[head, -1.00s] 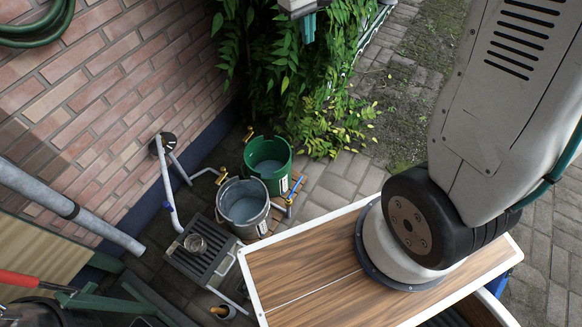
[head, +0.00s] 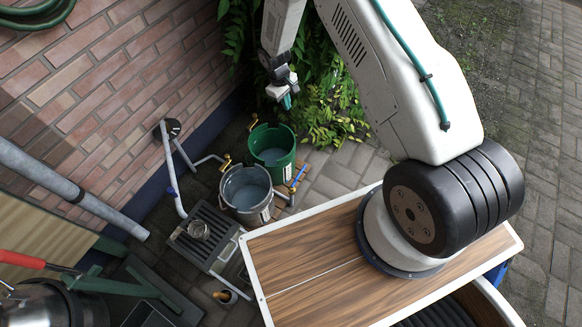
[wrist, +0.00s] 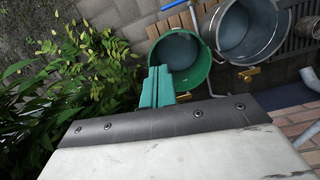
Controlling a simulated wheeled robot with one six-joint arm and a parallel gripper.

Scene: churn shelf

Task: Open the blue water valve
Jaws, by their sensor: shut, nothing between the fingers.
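A slim blue lever (head: 298,178), apparently the blue valve handle, stands on a grey pipe (head: 292,196) at the right of the two buckets in the head view. My gripper (head: 287,102) hangs above and behind the green bucket in the head view, clear of the lever. Its teal fingers (wrist: 157,78) are together and empty in the wrist view, overlapping the green bucket's near edge.
A green bucket (head: 288,148) and a grey bucket (head: 229,184) stand close together by the brick wall (head: 110,70). Brass taps (head: 225,162) sit behind them. A leafy plant (head: 335,115) is near my gripper. A wood-topped surface (head: 300,262) lies in front.

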